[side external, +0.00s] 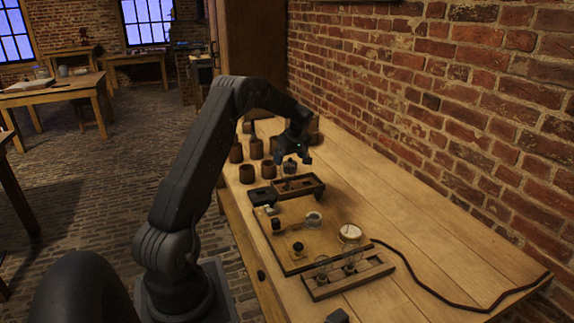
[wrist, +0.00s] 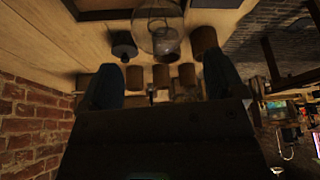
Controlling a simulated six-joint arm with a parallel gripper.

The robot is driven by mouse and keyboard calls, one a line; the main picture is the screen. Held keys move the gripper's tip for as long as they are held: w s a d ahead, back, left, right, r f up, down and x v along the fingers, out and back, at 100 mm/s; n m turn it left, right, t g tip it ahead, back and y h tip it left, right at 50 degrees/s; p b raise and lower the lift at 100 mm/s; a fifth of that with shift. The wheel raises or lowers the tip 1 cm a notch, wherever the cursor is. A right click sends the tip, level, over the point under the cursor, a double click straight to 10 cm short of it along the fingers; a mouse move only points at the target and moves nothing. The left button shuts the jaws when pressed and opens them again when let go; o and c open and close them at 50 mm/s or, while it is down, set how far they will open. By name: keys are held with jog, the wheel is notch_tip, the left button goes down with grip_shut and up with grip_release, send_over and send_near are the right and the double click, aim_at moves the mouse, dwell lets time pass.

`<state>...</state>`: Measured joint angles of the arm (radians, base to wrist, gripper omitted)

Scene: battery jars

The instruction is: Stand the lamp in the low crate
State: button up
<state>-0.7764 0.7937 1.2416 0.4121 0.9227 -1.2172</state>
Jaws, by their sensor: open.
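My gripper (side external: 292,156) is open above the far dark wooden crate (side external: 316,186). A clear glass piece, which looks like the lamp (side external: 290,168), is just below the jaws and over this crate. In the wrist view the rounded glass (wrist: 158,14) is at the top, in line with the gap between the fingers. The gripper also shows there (wrist: 162,72), with its fingers wide apart. The lamp looks upright; I cannot tell whether its base rests on the crate floor. A second low wooden crate (side external: 322,293) at the near end holds glass pieces.
Several brown pots (side external: 247,174) stand behind and left of the far crate. A wooden board (side external: 280,245) with small black parts and a round white dial (side external: 350,232) lies between the crates. A dark cable (side external: 430,296) runs right. The tabletop along the brick wall is clear.

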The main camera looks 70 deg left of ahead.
jog(key=s+d+r+m+t+h, duration=0.15)
jog(key=d+r+m, duration=0.25)
jog(key=d+r, duration=0.7)
jog(key=d+r+m+t, duration=0.2)
jog(key=d+r+m, duration=0.4)
jog(key=d, duration=0.8)
jog(key=s+d+m+t+h, duration=0.3)
jog(key=s+d+m, duration=0.7)
jog(key=s+d, duration=0.8)
jog(key=d, duration=0.3)
jog(key=shift+s+f, duration=0.25)
jog(key=shift+f, duration=0.15)
